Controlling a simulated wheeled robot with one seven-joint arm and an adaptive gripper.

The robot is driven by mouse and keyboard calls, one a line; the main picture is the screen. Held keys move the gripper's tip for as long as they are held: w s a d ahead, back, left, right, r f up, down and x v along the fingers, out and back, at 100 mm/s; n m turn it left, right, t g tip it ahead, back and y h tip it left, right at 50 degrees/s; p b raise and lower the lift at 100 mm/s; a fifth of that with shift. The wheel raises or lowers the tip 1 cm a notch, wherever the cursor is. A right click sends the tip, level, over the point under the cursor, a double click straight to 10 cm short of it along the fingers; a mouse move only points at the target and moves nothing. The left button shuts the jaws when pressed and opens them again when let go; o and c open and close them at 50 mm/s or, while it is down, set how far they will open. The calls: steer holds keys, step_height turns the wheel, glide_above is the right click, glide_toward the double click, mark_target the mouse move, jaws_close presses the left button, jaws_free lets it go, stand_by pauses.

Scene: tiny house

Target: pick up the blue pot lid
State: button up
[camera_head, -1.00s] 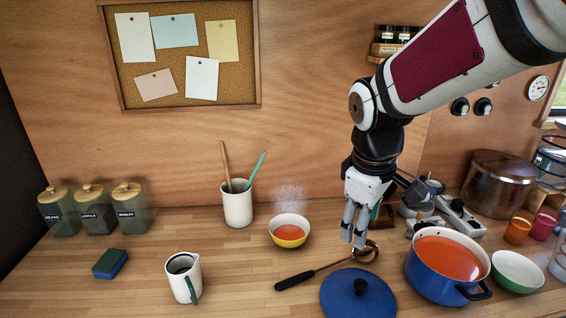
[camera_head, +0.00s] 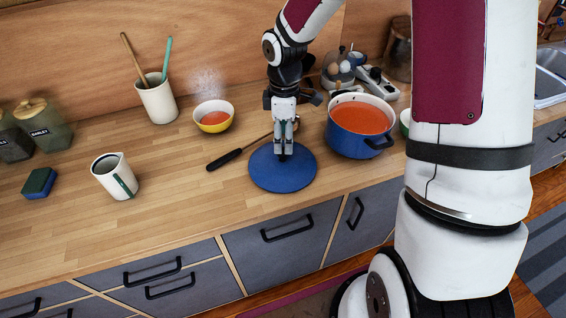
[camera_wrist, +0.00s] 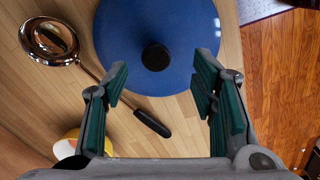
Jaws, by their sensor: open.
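The blue pot lid (camera_head: 270,178) lies flat on the wooden counter, a round disc with a black knob at its middle. In the wrist view the lid (camera_wrist: 195,30) fills the upper middle, and its black knob (camera_wrist: 155,57) shows ahead of the fingers, in the gap between them. My gripper (camera_head: 284,150) points down over the lid's knob in the head view, and the fingers partly hide the knob. In the wrist view my gripper (camera_wrist: 160,92) is open with its two green-padded fingers apart and nothing between them. Whether a finger touches the knob I cannot tell.
A ladle with a black handle (camera_head: 225,158) lies left of the lid. A blue pot of red soup (camera_head: 350,140) stands close on the right. A yellow bowl (camera_head: 215,127), white pitcher (camera_head: 112,180) and utensil crock (camera_head: 158,104) stand left. The counter's front edge is near the lid.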

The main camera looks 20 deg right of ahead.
mark_target(283, 150)
steer(key=shift+w+a+f+p, duration=0.1)
steer(key=shift+w+f+p, duration=0.1)
steer(key=shift+f, duration=1.55)
steer(key=shift+w+a+f+p, duration=0.1)
steer(key=shift+f+p, duration=0.1)
steer(key=shift+f, duration=1.55)
steer(key=shift+d, duration=0.1)
jaws_close()
